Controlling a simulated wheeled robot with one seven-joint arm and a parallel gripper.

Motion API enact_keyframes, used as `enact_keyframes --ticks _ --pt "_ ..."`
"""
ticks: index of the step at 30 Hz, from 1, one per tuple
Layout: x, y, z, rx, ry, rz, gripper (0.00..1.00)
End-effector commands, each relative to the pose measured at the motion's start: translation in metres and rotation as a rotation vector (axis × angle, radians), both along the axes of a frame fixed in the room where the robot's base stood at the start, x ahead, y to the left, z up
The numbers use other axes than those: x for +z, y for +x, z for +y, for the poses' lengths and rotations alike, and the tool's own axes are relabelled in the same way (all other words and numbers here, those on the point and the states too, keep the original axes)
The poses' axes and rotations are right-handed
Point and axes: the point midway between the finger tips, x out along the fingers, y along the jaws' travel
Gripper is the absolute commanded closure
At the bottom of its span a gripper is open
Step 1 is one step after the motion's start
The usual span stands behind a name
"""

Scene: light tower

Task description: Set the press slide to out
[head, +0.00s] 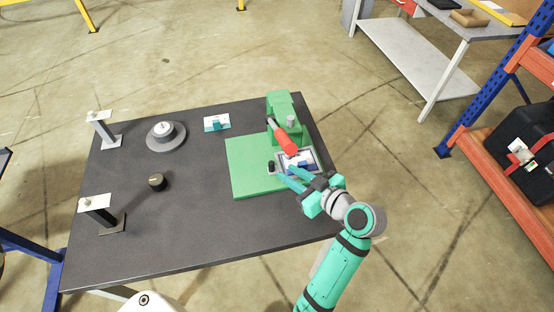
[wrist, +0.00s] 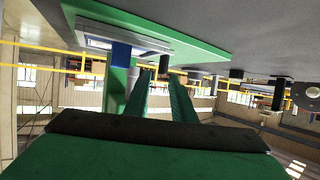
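The green press (head: 284,110) stands at the back right of the dark table, with a red-gripped lever (head: 284,141). Its green base plate (head: 248,170) carries a grey-framed, pale plate (head: 310,163) with a blue piece under the press head. A small black knob (head: 271,166) stands upright at the plate's left side. I cannot tell the slide's exact position. My gripper (head: 284,172) is low over the base plate, fingers parted and pointing at the knob. In the wrist view the dark knob (wrist: 163,63) shows beyond or between the open fingertips (wrist: 160,74); contact cannot be told.
A grey round dial (head: 165,136), a black knob (head: 157,182), a small white-and-teal piece (head: 217,123) and two posts (head: 103,130) (head: 98,212) stand on the table (head: 190,225). Its front middle is clear. A blue-and-orange rack (head: 490,165) stands at the right.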

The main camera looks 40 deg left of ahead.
Motion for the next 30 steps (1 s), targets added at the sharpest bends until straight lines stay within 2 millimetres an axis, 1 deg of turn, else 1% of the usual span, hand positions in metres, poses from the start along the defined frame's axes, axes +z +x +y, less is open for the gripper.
enact_keyframes --ticks 1,6,10,15,21,28,29,30 --pt "-0.004 0.000 0.010 0.006 0.000 0.003 0.77" --pt "-0.016 0.007 0.038 0.007 -0.001 0.002 0.77" --pt "-0.024 0.012 0.056 0.005 -0.001 0.002 0.77" --pt "-0.031 0.017 0.072 0.002 -0.001 0.001 0.77" --pt "-0.034 0.019 0.078 0.000 0.000 0.000 0.77" --pt "-0.034 0.019 0.078 -0.001 0.000 0.000 0.77" --pt "-0.034 0.019 0.078 -0.001 0.000 0.000 0.84" --pt "-0.034 0.019 0.078 -0.001 0.000 0.000 0.94"
